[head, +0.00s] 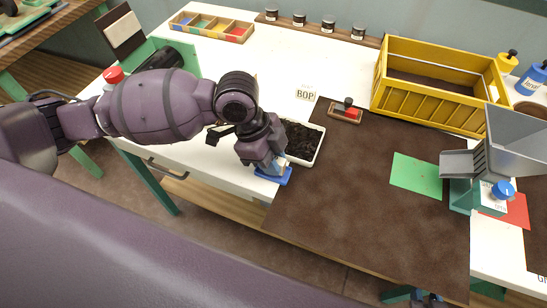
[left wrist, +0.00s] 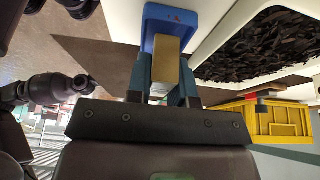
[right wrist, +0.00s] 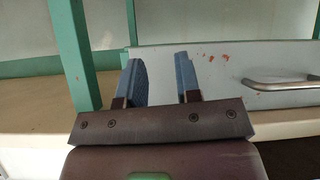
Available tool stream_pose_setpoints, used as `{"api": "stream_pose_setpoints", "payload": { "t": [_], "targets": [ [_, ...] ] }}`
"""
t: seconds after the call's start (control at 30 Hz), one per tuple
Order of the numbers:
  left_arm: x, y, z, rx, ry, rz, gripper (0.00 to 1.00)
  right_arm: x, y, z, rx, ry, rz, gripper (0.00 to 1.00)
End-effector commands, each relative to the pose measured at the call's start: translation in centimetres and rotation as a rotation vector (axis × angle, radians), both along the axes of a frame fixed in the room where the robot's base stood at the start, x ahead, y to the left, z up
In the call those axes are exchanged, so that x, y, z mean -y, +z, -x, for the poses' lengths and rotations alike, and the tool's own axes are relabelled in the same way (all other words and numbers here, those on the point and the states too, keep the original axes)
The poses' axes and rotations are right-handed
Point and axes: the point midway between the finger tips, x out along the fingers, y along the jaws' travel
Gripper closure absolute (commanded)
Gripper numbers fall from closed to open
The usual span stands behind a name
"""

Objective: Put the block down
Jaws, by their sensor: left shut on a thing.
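My left gripper (head: 268,168) is shut on a block with a tan grip (left wrist: 166,65) and a blue, flat, rimmed base (left wrist: 172,22). In the head view the blue base (head: 286,178) shows beneath the fingers, at the left edge of the brown mat and beside the white tray. I cannot tell whether the base touches the surface. My right gripper (right wrist: 163,82) is open and empty in the right wrist view, facing a pale panel with a metal handle.
A white tray (head: 319,155) of dark shreds stands close to my left gripper. The brown mat (head: 340,200) is largely bare, with a green sheet (head: 416,176) at right. A yellow crate (head: 425,101), a small wooden-based stamp (head: 346,112) and a grey-hoppered machine (head: 510,145) stand around it.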

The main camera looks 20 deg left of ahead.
Motion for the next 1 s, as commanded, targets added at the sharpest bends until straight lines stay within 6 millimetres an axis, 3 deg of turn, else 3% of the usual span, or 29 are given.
{"api": "stream_pose_setpoints", "payload": {
  "t": [0.33, 0.77, 0.8, 0.9, 1.0],
  "targets": [
    [0.0, -0.3, 0.0, 0.001, -0.001, 0.000, 1.00, -0.2, 0.6, -0.6, 0.016, 0.001, -0.003, 0.69],
    [0.0, -1.3, 0.1, -0.001, 0.000, -0.001, 1.00, -0.2, -0.4, 0.6, -0.013, -0.012, -0.009, 0.69],
    [0.0, -1.3, 0.1, -0.002, 0.000, -0.002, 0.73, -0.2, -0.5, 0.6, -0.015, -0.012, -0.009, 0.69],
    [0.0, -1.5, 0.2, -0.005, 0.000, -0.002, 0.58, -0.1, -0.5, 0.6, -0.015, -0.011, -0.008, 0.69],
    [0.0, -1.6, 0.2, -0.009, -0.001, -0.003, 0.56, -0.1, -0.5, 0.5, -0.013, -0.009, -0.007, 0.69]
  ]
}}
